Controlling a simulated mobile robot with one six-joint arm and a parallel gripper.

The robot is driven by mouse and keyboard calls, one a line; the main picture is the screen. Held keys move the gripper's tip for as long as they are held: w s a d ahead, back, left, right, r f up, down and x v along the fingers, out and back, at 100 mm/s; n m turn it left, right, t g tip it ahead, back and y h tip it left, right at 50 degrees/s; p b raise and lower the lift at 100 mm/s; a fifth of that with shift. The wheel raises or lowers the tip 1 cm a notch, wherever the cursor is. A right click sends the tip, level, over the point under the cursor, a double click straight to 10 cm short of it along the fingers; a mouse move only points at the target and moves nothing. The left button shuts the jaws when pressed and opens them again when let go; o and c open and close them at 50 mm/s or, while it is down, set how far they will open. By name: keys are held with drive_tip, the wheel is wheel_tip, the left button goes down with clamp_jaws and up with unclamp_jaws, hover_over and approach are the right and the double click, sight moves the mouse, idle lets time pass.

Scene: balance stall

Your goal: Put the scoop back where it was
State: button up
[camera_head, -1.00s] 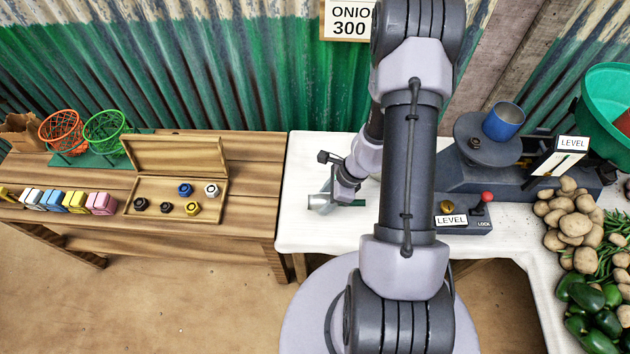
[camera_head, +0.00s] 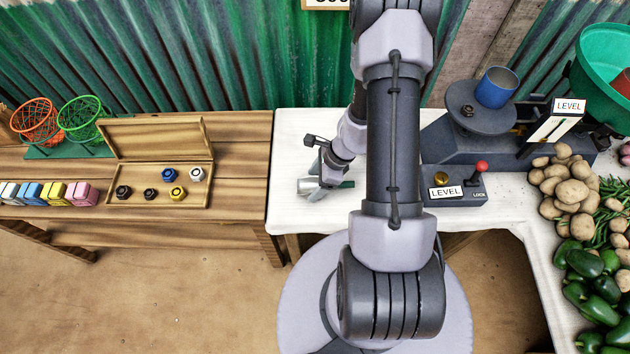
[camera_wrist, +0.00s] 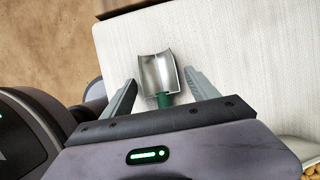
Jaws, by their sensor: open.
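The scoop has a shiny metal head (camera_head: 308,188) and a green handle. It appears to lie on the white tabletop (camera_head: 292,150), near its left front. In the wrist view the scoop head (camera_wrist: 158,72) is between and beyond my fingertips, with its green handle (camera_wrist: 164,100) running back between the fingers; the handle's rear is hidden by my gripper body. My gripper (camera_head: 323,176) is low over the scoop, and in the wrist view my gripper (camera_wrist: 159,92) is open, with a gap on both sides of the scoop.
A balance (camera_head: 478,120) with a blue cup (camera_head: 496,88) stands to the right, behind a lock box (camera_head: 455,187). Potatoes (camera_head: 572,195) and green peppers (camera_head: 590,290) lie farther right. A wooden table (camera_head: 235,160) at left holds an open box of nuts (camera_head: 160,152). Tabletop left of the scoop is clear.

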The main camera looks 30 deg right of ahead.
drive_tip(key=shift+r, duration=0.15)
drive_tip(key=p+v, duration=0.7)
drive_tip(key=v, duration=0.5)
drive_tip(key=w+a+r+n, duration=0.1)
drive_tip(key=a+r+n, duration=0.2)
drive_tip(key=r, duration=0.3)
drive_tip(key=w+a+r+n+t, duration=0.1)
drive_tip(key=w+a+r+n, duration=0.15)
drive_tip(key=r, duration=0.35)
drive_tip(key=w+a+r+n, duration=0.1)
drive_tip(key=a+r+n, duration=0.2)
drive_tip(key=r, duration=0.3)
drive_tip(key=s+a+r+n+t+h, duration=0.2)
drive_tip(key=s+a+r+n, duration=0.95)
drive_tip(key=r, duration=0.35)
wheel_tip(320, 180, down, 7)
drive_tip(key=b, duration=0.7)
drive_tip(key=shift+s+d+r, duration=0.15)
drive_tip(key=shift+s+d, duration=0.05)
drive_tip(key=shift+s, duration=0.25)
